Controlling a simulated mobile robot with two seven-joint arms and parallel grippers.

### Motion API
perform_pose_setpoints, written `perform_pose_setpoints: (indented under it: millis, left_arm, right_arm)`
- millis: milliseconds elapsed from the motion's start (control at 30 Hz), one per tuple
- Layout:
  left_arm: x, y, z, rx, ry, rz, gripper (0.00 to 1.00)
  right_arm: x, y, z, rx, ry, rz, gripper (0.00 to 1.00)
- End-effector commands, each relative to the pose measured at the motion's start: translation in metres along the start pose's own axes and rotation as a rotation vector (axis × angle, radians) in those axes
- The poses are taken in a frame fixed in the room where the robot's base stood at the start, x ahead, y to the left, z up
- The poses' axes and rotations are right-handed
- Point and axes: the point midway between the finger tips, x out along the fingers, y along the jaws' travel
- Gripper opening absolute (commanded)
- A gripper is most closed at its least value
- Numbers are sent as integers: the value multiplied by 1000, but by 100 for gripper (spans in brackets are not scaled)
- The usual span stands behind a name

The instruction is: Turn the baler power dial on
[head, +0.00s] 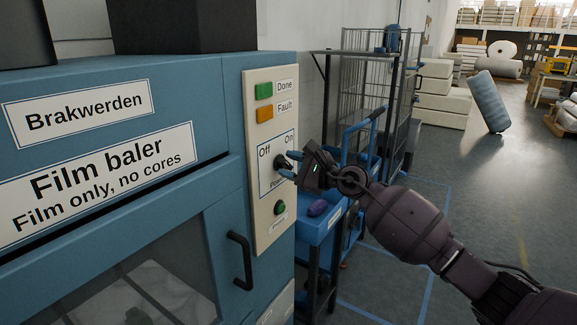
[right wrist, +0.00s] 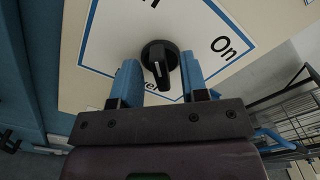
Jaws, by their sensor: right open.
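The black power dial (head: 281,162) sits on a white plate with "Off" at its upper left and "On" at its upper right, on the baler's cream control panel (head: 262,222). My left gripper is not in view.
A black door handle (head: 240,260) juts out below left. A blue cart (head: 318,228) stands right of the baler. Open floor lies farther right.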

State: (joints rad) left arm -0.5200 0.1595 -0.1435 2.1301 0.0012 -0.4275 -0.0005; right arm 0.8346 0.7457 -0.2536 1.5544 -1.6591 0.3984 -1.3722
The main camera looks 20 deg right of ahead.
Motion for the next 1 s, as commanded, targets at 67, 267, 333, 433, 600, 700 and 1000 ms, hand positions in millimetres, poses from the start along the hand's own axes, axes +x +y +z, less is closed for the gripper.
perform_pose_setpoints:
  millis: [67,267,333,433,600,700,1000]
  left_arm:
    - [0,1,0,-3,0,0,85]
    - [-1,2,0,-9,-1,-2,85]
    - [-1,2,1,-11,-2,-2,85]
    - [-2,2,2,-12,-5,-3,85]
    - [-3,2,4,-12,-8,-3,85]
    - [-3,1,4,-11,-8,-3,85]
    - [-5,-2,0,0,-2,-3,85]
  right_arm:
    - [4,1,0,1,1,1,40]
    - [6,0,0,0,0,1,40]
    - [6,0,0,0,0,1,40]
    - [6,0,0,0,0,1,33]
    - [6,0,0,0,0,1,7]
    - [6,0,0,0,0,1,0]
    - [6,-1,2,36,-1,0,0]
